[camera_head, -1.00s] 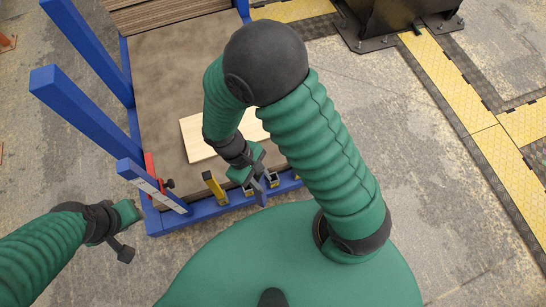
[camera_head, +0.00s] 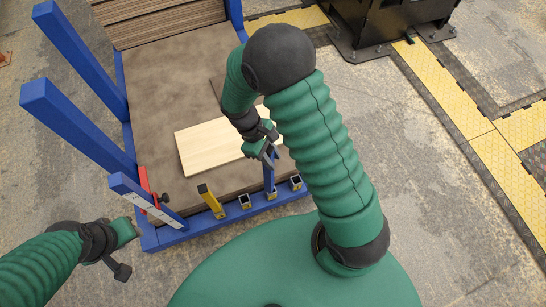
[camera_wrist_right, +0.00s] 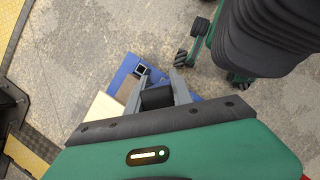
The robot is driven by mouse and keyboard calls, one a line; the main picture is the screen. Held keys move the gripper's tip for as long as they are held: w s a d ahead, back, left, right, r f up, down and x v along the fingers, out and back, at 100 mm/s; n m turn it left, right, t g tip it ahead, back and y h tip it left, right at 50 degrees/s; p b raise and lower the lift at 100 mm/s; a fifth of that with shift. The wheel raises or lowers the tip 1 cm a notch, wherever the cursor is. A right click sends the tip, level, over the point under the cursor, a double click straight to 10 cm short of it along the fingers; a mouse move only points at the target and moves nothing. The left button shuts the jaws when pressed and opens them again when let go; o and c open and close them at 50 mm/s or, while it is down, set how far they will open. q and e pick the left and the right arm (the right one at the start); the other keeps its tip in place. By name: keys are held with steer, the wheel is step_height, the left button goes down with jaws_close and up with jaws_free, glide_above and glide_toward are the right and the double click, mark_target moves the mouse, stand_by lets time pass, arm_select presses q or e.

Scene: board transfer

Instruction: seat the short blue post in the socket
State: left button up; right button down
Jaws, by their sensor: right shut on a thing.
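The short blue post (camera_head: 269,176) stands roughly upright under my right gripper (camera_head: 267,152), which is shut on its upper part. Its lower end lines up with the middle socket (camera_head: 271,196) on the blue front rail; I cannot tell whether it is inside or just above. In the right wrist view, the two grey fingers of my right gripper (camera_wrist_right: 157,90) show beside a dark block, and the post is not clear. An open square socket (camera_wrist_right: 141,69) shows beyond them. My left gripper (camera_head: 122,238) is at the lower left, away from the post; its fingers are unclear.
A yellow post (camera_head: 211,201) stands on the rail left of two empty-looking sockets, left (camera_head: 245,202) and right (camera_head: 296,183) of the middle one. A pale board (camera_head: 215,147) lies on the brown deck (camera_head: 165,85). Tall blue stakes (camera_head: 75,125) and a red part (camera_head: 146,190) stand left.

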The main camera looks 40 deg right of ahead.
mark_target(269, 173)
steer(key=shift+w+d+f, duration=0.15)
steer(key=shift+w+d, duration=0.55)
steer(key=shift+w, duration=0.05)
step_height(269, 173, down, 3)
steer(key=shift+f+b, duration=0.2)
steer(key=shift+b, duration=0.65)
steer(key=shift+f, duration=0.6)
steer(key=c, duration=1.1)
jaws_free()
